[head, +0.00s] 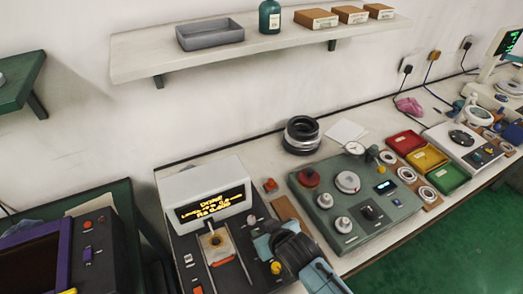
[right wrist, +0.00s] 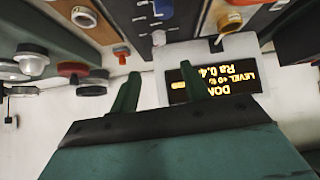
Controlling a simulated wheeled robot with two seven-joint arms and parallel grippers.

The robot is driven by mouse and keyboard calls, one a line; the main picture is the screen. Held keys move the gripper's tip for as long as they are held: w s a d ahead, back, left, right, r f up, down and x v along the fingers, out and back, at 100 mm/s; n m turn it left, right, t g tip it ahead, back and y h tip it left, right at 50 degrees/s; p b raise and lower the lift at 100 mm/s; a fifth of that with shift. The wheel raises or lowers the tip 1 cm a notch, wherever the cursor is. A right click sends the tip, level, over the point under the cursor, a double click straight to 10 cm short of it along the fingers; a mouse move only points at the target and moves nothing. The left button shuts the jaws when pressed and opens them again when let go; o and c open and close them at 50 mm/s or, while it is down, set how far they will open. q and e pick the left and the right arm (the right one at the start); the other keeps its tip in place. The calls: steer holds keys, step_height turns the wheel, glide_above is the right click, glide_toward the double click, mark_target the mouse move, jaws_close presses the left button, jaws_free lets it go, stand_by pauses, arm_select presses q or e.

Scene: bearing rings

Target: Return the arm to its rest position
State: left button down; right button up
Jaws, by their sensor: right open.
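My right arm comes in from the lower right of the head view. Its right gripper (head: 266,240) is over the right part of the tester with the lit display (head: 212,205). In the right wrist view the two green fingers (right wrist: 158,92) are apart with nothing between them. The display (right wrist: 213,82) shows upside down behind them, with amber text that includes "Ra 0.4". A small metal part (head: 214,239) sits on the tester's tan slide, left of the gripper and apart from it. My left gripper is not in view.
A grey-green gauge station (head: 342,225) with knobs stands close right of the gripper. Beyond are dark stacked rings (head: 301,136), pale rings on a brown board (head: 408,175), and red, yellow and green trays (head: 427,158). A shelf (head: 285,48) hangs above.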

steer(key=s+d+r+m+g+h, duration=0.2)
steer(key=s+d+r, duration=0.2)
steer(key=s+d, duration=0.55)
steer(key=s+d+r+m+g+h, duration=0.1)
steer(key=s+d+r+g, duration=0.25)
steer(key=s+d, duration=0.65)
step_height(320, 180, down, 34)
steer(key=s+b, duration=0.3)
steer(key=b, duration=0.6)
steer(key=s+d+f+g+b, duration=0.1)
steer(key=s+f+b, duration=0.2)
steer(key=s+f, duration=0.5)
steer(key=s+d+f+b, duration=0.1)
steer(key=s+f+b, duration=0.3)
steer(key=s+f, duration=0.4)
step_height(320, 180, down, 5)
steer(key=shift+f+g+h, duration=0.1)
steer(key=shift+g+h, duration=0.2)
steer(key=shift+g, duration=0.05)
